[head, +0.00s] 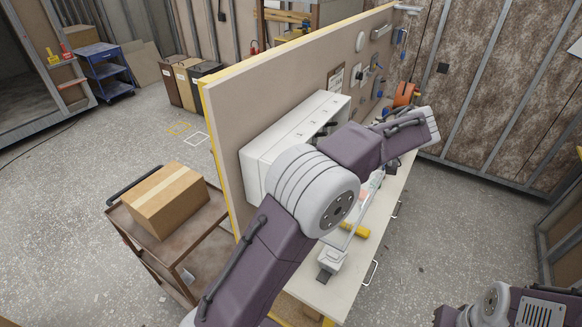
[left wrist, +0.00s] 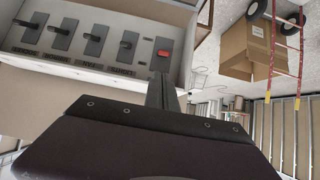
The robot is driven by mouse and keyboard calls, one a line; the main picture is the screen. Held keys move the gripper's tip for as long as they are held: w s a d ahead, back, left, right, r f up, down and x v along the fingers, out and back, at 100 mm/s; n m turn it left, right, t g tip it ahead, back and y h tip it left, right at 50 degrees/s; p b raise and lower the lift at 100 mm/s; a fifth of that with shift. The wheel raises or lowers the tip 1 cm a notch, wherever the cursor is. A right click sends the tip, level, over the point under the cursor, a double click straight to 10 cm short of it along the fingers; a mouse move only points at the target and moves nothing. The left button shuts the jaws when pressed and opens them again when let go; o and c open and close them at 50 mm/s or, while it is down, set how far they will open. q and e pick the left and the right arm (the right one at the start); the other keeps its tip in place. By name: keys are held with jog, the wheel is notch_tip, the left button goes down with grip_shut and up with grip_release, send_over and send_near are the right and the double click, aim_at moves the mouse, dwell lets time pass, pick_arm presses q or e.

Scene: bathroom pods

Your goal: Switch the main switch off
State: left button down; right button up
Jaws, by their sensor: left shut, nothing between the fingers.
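In the left wrist view, a grey panel box (left wrist: 76,14) holds a row of switches with dark plates and label strips beneath. The end switch on the right has a red lever (left wrist: 162,53); the others have dark levers (left wrist: 127,43). In the head view, my left arm covers part of the white panel box (head: 290,132). My right gripper is out of view.
The box is on a partition wall (head: 270,95) above a narrow workbench (head: 335,290) with a yellow-handled tool (head: 354,230). A cart with a cardboard box (head: 168,200) stands left of the wall.

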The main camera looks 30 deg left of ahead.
pick_arm(q)
jog(key=p+x, duration=0.3)
jog(key=x, duration=0.7)
jog(key=shift+s+a, duration=0.1)
